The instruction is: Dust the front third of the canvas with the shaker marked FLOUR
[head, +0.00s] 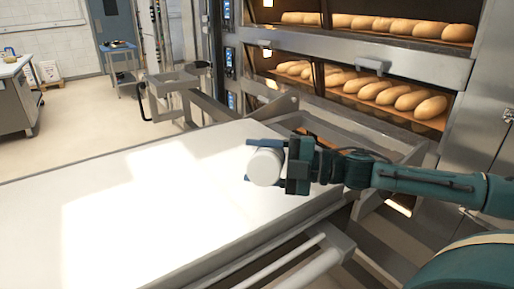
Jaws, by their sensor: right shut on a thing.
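The pale canvas (130,215) stretches flat across the lower left of the head view, with bright light patches on it. My right gripper (266,163) is over the canvas's right end, shut on a white cylindrical shaker (265,168). The shaker's round end faces the camera, so it looks tilted over. I cannot read any marking on it, and I cannot tell its height above the canvas. No flour can be made out on the canvas. My left gripper is not in view.
Deck ovens with loaves (400,95) stand behind on the right. A metal frame (330,125) borders the canvas's far right end, and a rail (290,260) runs along its near right side. A steel table (15,95) and small trolley (120,62) stand far left, with open floor between.

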